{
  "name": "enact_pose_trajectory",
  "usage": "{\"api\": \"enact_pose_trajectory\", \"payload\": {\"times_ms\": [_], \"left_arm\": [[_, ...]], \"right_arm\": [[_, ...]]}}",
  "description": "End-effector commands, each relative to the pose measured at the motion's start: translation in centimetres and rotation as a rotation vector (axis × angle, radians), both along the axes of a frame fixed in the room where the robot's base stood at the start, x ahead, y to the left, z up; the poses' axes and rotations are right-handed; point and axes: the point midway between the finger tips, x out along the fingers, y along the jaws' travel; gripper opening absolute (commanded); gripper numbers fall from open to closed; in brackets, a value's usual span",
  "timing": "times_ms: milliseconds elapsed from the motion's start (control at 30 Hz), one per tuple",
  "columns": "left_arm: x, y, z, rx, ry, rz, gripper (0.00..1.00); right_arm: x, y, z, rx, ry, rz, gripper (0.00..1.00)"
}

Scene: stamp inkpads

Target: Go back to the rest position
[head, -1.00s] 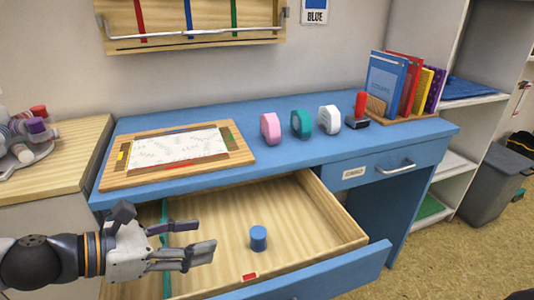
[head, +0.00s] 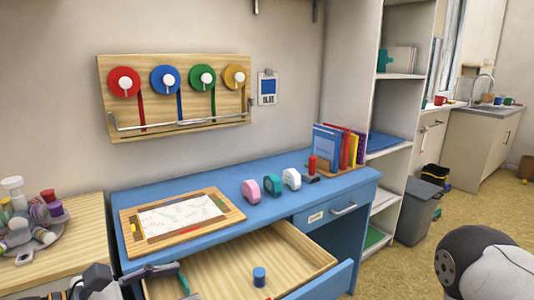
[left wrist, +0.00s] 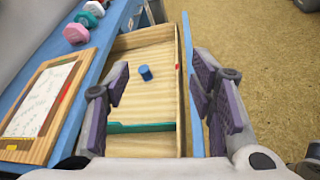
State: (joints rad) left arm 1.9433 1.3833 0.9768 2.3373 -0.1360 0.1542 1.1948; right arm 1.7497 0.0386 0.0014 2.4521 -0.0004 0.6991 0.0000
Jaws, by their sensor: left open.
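My left gripper (left wrist: 165,100) is open and empty above the open desk drawer in the left wrist view. In the head view it is at the lower left, partly cut off by the frame's bottom edge (head: 150,277). A blue cylinder (head: 259,277) stands in the drawer (head: 305,254), apart from the gripper; it also shows in the left wrist view (left wrist: 145,73). A part of my right arm shows at the lower right of the head view, but its gripper is not in view.
A shelf (head: 382,190) and grey bin (head: 416,212) stand right. A side table (head: 80,236) stands left.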

Motion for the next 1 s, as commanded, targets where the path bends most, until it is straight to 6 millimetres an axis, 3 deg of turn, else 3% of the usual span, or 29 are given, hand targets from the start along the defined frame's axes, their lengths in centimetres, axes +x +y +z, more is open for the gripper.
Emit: {"api": "enact_pose_trajectory", "payload": {"times_ms": [33, 100, 167, 267, 367, 400, 500, 600, 700, 1000], "left_arm": [[-1.6, -2.5, -3.0, 0.071, 0.028, -0.083, 0.5], [-4.6, -5.1, -7.3, 0.184, 0.054, -0.204, 0.5], [-7.8, -6.9, -11.2, 0.295, 0.07, -0.325, 0.5], [-14.9, -8.3, -17.6, 0.505, 0.076, -0.585, 0.5], [-22.8, -6.5, -23.3, 0.736, 0.04, -0.911, 0.5], [-25.6, -5.0, -25.0, 0.827, 0.011, -1.055, 0.5], [-30.7, 0.2, -27.7, 1.025, -0.087, -1.405, 0.5], [-32.5, 4.4, -28.6, 1.148, -0.179, -1.654, 0.5], [-32.8, 6.4, -28.8, 1.203, -0.234, -1.779, 0.5], [-32.8, 6.8, -28.8, 1.215, -0.248, -1.801, 0.5]], "right_arm": [[0.0, -0.1, -0.2, -0.002, 0.001, -0.002, 0.4], [0.0, -0.1, -0.3, -0.002, 0.003, -0.003, 0.4], [-0.1, -0.1, -0.4, -0.002, 0.006, -0.003, 0.4], [-0.3, -0.1, -0.5, -0.002, 0.013, -0.002, 0.4], [-0.5, -0.1, -0.6, -0.002, 0.02, -0.002, 0.4], [-0.6, -0.1, -0.7, -0.001, 0.022, -0.002, 0.4], [-0.7, -0.1, -0.8, -0.002, 0.027, -0.002, 0.4], [-0.8, -0.1, -0.9, -0.002, 0.029, -0.002, 0.4], [-0.8, -0.1, -0.9, -0.002, 0.03, -0.002, 0.4], [-0.8, -0.1, -0.9, -0.002, 0.029, -0.002, 0.4]]}}
